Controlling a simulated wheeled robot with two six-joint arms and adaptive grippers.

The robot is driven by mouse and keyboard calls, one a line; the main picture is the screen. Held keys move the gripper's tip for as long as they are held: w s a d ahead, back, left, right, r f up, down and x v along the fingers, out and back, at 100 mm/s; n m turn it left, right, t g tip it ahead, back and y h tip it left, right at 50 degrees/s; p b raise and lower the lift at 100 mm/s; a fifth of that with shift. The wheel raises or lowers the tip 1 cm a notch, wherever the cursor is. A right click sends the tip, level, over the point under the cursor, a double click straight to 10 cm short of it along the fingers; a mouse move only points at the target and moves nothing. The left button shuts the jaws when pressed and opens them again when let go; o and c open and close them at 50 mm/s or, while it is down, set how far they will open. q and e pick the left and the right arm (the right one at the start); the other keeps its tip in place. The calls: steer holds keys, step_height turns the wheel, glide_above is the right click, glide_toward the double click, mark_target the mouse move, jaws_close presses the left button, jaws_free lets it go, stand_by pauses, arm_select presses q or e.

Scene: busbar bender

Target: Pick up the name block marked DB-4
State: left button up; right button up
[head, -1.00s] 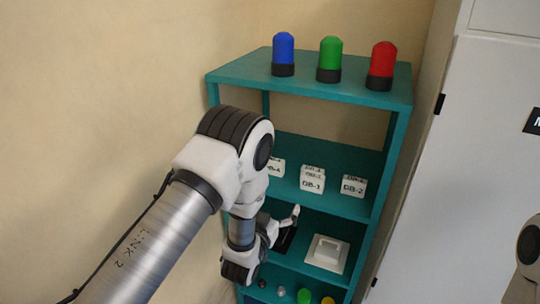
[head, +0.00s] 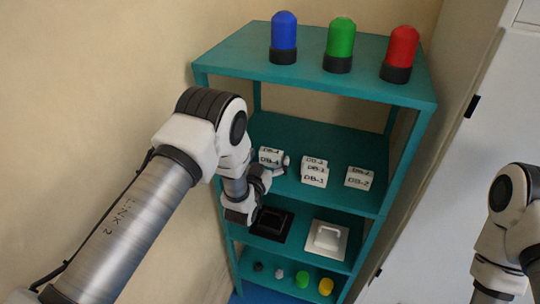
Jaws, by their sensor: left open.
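The white name block marked DB-4 (head: 269,155) sits at the left end of the middle shelf of a teal rack (head: 330,137). My left gripper (head: 281,167) is open and reaches in from the left, just in front of the block's lower right side. The wrist covers part of the shelf edge there. I cannot tell whether a finger touches the block. Another name block (head: 313,173), its mark hard to read, stands in the middle. The block marked DB-2 (head: 358,179) is at the right. My right gripper is out of view.
Blue (head: 284,32), green (head: 339,40) and red (head: 401,48) lamps stand on the top shelf. Below the blocks are a black plate (head: 271,223) and a white plate with a handle (head: 327,239). Small coloured knobs (head: 303,279) are lowest. A pale cabinet (head: 455,170) stands at right.

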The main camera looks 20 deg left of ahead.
arm_select(q)
steer(key=shift+s+d+r, duration=0.15)
steer(key=shift+d, duration=0.1)
steer(key=shift+c, duration=1.3)
steer(key=shift+s+d+r, duration=0.1)
steer(key=shift+s, duration=0.05)
steer(key=c, duration=0.9)
steer(key=shift+c, duration=0.2)
